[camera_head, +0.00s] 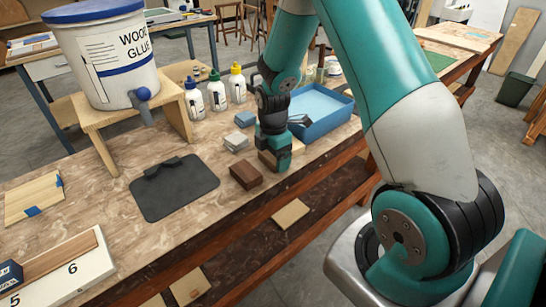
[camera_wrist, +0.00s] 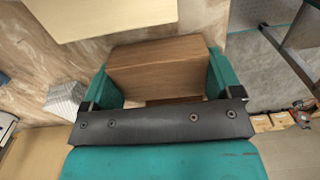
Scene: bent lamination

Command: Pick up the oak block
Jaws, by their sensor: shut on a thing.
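My gripper (camera_head: 275,160) is low over the workbench, with its jaws shut on a wooden block. In the wrist view, the brown, grained oak block (camera_wrist: 158,68) sits between the two teal fingers of my gripper (camera_wrist: 160,85). In the head view only a tan part of the oak block (camera_head: 265,158) shows beside the fingers; the rest is hidden. I cannot tell whether it touches the bench. A darker brown block (camera_head: 245,176) lies on the bench just left of my gripper.
A grey block (camera_head: 236,142) and a blue block (camera_head: 245,119) lie left of my gripper. A blue tray (camera_head: 318,128) stands behind it to the right. Glue bottles (camera_head: 217,92) stand farther back. A black mat (camera_head: 172,190) lies left; the bench front edge is close.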

